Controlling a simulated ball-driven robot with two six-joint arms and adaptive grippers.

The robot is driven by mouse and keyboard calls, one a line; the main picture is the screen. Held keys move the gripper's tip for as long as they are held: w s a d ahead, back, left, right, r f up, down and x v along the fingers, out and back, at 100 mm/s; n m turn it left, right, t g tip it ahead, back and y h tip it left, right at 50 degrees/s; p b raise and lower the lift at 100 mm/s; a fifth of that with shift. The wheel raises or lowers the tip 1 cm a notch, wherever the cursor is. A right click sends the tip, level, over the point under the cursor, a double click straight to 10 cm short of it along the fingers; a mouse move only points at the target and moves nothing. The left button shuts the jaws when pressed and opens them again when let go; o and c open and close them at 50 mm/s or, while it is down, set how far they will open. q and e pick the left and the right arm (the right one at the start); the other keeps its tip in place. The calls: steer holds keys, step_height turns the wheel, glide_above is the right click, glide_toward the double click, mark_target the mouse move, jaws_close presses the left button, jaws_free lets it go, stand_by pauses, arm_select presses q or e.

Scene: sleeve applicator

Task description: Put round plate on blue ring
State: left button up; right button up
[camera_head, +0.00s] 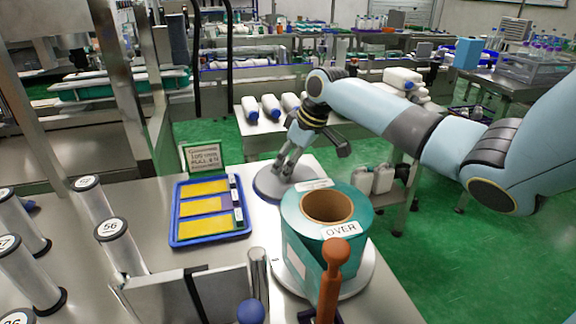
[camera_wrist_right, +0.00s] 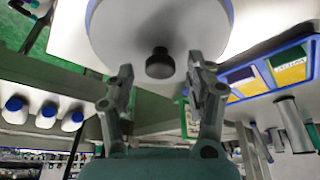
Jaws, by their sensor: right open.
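The round plate (camera_head: 268,187) is a grey disc lying at the back edge of the steel table. In the right wrist view the plate (camera_wrist_right: 165,25) fills the top, pale with a bluish rim and a black knob (camera_wrist_right: 160,63). My right gripper (camera_head: 289,168) is over the plate, partly hiding it. In the wrist view its open fingers (camera_wrist_right: 159,76) stand on either side of the knob, with gaps visible; it holds nothing. I cannot clearly make out a separate blue ring. My left gripper is not in view.
A teal roll (camera_head: 300,235) marked OVER stands close in front of the plate, with an orange-brown handle (camera_head: 334,275) before it. A blue tray (camera_head: 182,237) with yellow cards lies left. Numbered clear cylinders (camera_head: 122,255) stand farther left. White bottles (camera_head: 250,110) lie behind.

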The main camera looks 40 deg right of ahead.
steer(key=v, duration=1.1)
steer(key=shift+p, duration=0.45)
steer(key=shift+s, duration=0.15)
